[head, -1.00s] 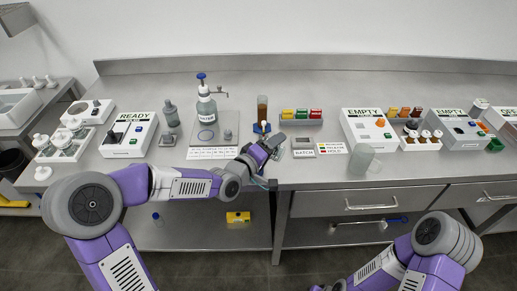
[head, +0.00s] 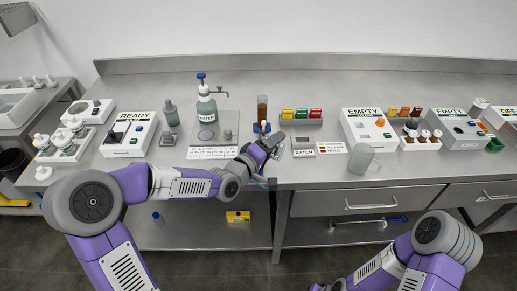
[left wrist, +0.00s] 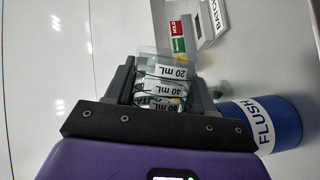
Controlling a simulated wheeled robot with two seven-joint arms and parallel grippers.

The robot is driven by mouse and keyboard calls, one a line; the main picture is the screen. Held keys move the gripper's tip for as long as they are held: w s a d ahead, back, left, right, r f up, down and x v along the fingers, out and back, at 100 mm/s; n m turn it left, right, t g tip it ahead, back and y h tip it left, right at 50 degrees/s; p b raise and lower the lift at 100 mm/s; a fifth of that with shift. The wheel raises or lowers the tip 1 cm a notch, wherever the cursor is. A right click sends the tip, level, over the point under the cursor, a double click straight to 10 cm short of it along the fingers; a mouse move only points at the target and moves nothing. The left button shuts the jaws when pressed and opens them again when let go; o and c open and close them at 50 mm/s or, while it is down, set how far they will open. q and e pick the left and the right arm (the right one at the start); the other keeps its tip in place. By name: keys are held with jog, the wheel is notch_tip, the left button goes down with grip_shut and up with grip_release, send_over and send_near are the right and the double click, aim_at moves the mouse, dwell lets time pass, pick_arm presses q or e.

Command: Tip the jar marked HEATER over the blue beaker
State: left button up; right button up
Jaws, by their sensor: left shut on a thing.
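My left gripper (head: 272,141) is low over the front of the bench. In the left wrist view its fingers (left wrist: 163,80) are shut on a clear vessel (left wrist: 165,71) with 20 mL, 40 mL and a further mL mark. My right gripper is out of view.
A brown-filled tube (head: 262,107) stands behind my left gripper. A clear jar (head: 361,159) stands near the front edge. The READY box (head: 129,135) is at left. The back strip is clear.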

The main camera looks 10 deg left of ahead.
pick_arm(q)
jog(key=shift+a+r+n+t+h+p, duration=0.2)
jog(key=shift+r+n+t+p, duration=0.15)
jog(key=shift+n+p, duration=0.3)
jog(key=shift+a+r+n+t+h+p, duration=0.25)
jog(key=shift+n+p, duration=0.2)
jog(key=shift+n, duration=0.4)
dwell(3.3)
jog(key=shift+d, duration=0.15)
dwell(0.9)
jog(key=shift+d+f+m+g+y+b, duration=0.15)
jog(key=shift+f+m+g+b, duration=0.1)
jog(key=shift+m, duration=0.35)
jog(key=shift+d+f+m+g+y+b, duration=0.1)
jog(key=shift+d+f+m+g+b, duration=0.1)
jog(key=shift+m, duration=0.4)
jog(key=shift+f+m+y+b, duration=0.25)
jog(key=shift+m+y+b, duration=0.1)
jog(key=shift+m, duration=0.25)
jog(key=shift+f+m+g+y+b, duration=0.35)
jog(key=shift+f+m+y+b, duration=0.15)
jog(key=shift+m+b, duration=0.45)
jog(key=shift+f+m+g+y+b, duration=0.4)
jog(key=shift+m+b, duration=0.4)
jog(key=shift+m, duration=0.25)
jog(key=shift+a+f+m+y, duration=0.1)
jog(key=shift+f+m+y, duration=0.35)
jog(key=shift+m, duration=0.15)
